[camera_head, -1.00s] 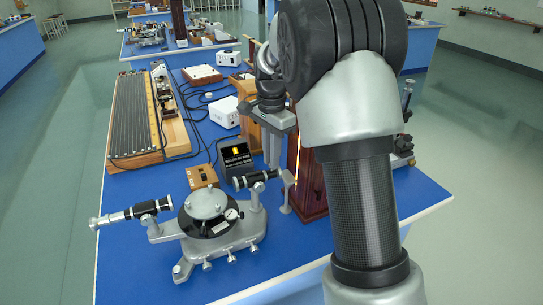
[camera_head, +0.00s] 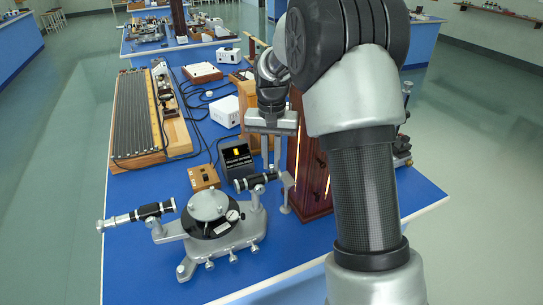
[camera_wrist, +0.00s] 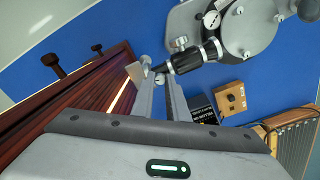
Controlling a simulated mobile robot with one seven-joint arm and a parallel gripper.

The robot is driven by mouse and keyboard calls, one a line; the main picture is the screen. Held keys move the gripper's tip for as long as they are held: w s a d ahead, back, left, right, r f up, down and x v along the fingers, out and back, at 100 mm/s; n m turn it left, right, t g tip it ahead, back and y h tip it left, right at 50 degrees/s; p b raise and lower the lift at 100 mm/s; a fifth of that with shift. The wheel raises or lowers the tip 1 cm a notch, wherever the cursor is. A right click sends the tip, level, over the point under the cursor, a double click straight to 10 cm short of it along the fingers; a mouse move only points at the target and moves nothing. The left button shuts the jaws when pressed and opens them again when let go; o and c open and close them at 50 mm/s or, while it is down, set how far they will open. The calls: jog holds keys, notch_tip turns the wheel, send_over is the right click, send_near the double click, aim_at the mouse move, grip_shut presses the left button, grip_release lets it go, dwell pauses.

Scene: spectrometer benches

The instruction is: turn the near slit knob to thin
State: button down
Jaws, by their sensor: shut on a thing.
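The near spectrometer (camera_head: 208,228) stands on the front of the blue bench, with its black slit tube (camera_head: 256,181) pointing at the dark wooden lamp housing (camera_head: 312,192). My gripper (camera_head: 272,168) reaches down at the slit end of this tube. In the wrist view its fingers (camera_wrist: 161,78) are shut on the small slit knob (camera_wrist: 160,77) at the tube's end. The knob is mostly hidden between the fingertips, and I cannot read its setting. The black tube also shows in the wrist view (camera_wrist: 190,60), just beyond the fingertips.
The lamp housing, with a glowing slit, stands close beside my gripper. A long wooden rack (camera_head: 122,158) lies at the left.

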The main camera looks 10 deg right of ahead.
aim_at(271, 166)
jog(key=n+p, duration=0.1)
jog(key=n, duration=0.3)
jog(key=shift+r+n, duration=0.15)
jog(key=shift+n, duration=0.15)
jog(key=n+p, duration=0.1)
jog(key=n, duration=0.3)
jog(key=shift+n, duration=0.4)
jog(key=c, duration=1.7)
grip_release()
jog(key=shift+c, duration=0.2)
notch_tip(271, 166, up, 17)
jog(key=p, duration=0.1)
jog(key=shift+p, duration=0.3)
